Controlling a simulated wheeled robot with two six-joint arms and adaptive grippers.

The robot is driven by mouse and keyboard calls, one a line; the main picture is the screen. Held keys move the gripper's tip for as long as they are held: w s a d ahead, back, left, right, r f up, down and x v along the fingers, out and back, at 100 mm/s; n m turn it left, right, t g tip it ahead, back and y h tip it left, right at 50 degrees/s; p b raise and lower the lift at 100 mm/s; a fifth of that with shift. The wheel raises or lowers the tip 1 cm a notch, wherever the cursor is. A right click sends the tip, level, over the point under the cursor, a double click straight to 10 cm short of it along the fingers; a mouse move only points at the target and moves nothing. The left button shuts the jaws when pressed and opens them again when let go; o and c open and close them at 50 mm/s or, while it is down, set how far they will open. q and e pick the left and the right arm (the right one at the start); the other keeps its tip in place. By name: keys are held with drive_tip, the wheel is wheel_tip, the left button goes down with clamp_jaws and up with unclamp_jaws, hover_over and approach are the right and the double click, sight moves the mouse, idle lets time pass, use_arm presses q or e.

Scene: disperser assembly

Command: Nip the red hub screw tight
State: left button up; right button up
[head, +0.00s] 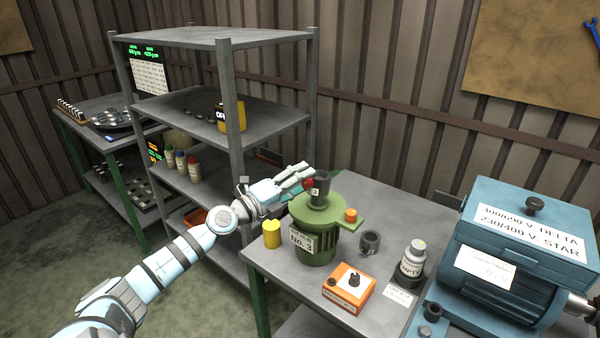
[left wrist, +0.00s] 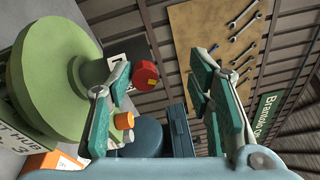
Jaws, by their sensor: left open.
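The red hub screw (head: 309,184) sticks out from the left side of the dark hub (head: 321,186) on top of the green machine (head: 316,235) labelled NO. 3. In the left wrist view the red screw head (left wrist: 145,74) has a small yellow mark. My left gripper (head: 305,173) comes in from the left, close to the screw. In the left wrist view my left gripper (left wrist: 160,64) is open, and the screw head appears between its fingers, nearer the left finger. I cannot tell whether they touch. That finger hides part of the hub. My right gripper is not in view.
On the bench (head: 385,195) stand a yellow cylinder (head: 271,234), an orange box with a black knob (head: 348,288), a dark ring (head: 370,242), a bottle (head: 412,258) and a large blue motor (head: 520,250). A grey shelf (head: 233,130) stands behind my arm.

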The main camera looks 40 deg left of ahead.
use_arm(q)
drive_tip(key=shift+o, duration=0.4)
drive_tip(key=r, duration=0.4)
drive_tip(key=shift+w, duration=0.2)
drive_tip(key=shift+o, duration=0.7)
drive_tip(key=shift+a+r, duration=0.1)
drive_tip(key=shift+r, duration=0.05)
drive_tip(key=shift+c, duration=1.1)
drive_tip(key=s+d+f+n+g+y, duration=0.3)
drive_tip(key=s+f+n+g+y, duration=0.15)
drive_tip(key=s+f+n, duration=0.6)
drive_tip(key=s+d+f+n+g+y, duration=0.3)
drive_tip(key=s+f+n+y, duration=0.2)
drive_tip(key=s+f+n, duration=0.5)
drive_tip(key=s+d+f+n+g+h, duration=0.1)
drive_tip(key=s+d+f+g+h, duration=0.2)
drive_tip(key=s+d+f, duration=0.3)
drive_tip(key=s+d+f+g+h, duration=0.3)
drive_tip(key=s+d+f+g, duration=0.1)
drive_tip(key=s+d, duration=0.45)
drive_tip(key=s+a+f+g, duration=0.1)
drive_tip(key=a+f, duration=0.1)
drive_tip(key=f, duration=0.9)
drive_tip(key=s+a+f, duration=0.1)
drive_tip(key=f, duration=0.9)
drive_tip(key=s+f+g, duration=0.1)
drive_tip(key=s+f, duration=1)
drive_tip(key=s, duration=0.2)
drive_tip(key=shift+s+a+n, duration=0.15)
drive_tip(key=shift+a+n, duration=0.2)
